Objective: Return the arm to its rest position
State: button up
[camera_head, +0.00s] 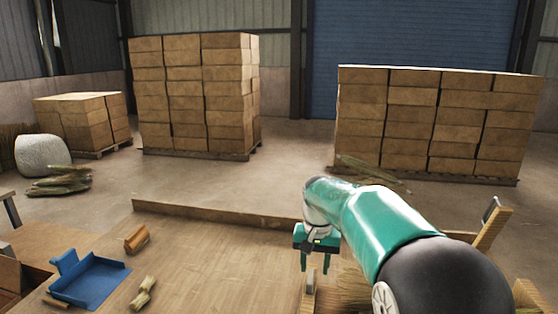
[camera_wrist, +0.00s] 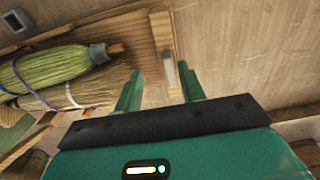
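My gripper (camera_head: 315,262) hangs over the right part of the wooden table in the head view, fingers pointing down. In the wrist view its two green fingers (camera_wrist: 158,90) stand apart with nothing between them. My green arm reaches in from the lower right of the head view. Beside the fingers in the wrist view, a green-bristled broom (camera_wrist: 50,66) and a straw-coloured broom (camera_wrist: 90,88) lie to the left, with a purple cord around the green one. The gripper is apart from both brooms.
The wooden table (camera_head: 215,250) has a raised back edge. A blue dustpan (camera_head: 92,278), a small wooden block (camera_head: 137,239) and small straw bundles (camera_head: 143,293) lie at its left. Stacked boxes (camera_head: 195,95) on pallets stand behind. The table's middle is clear.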

jog(key=s+d+r+n+t, duration=0.1)
jog(key=s+d+r+t, duration=0.2)
jog(key=s, duration=0.7)
jog(key=s+d+r+t, duration=0.15)
jog(key=s+r, duration=0.35)
jog(key=s, duration=0.6)
jog(key=s+d+f+n, duration=0.1)
jog(key=s+d+f, duration=0.1)
jog(key=s, duration=0.6)
jog(key=shift+s+f+t, duration=0.15)
jog(key=shift+f+t, duration=0.2)
jog(key=shift+t, duration=0.1)
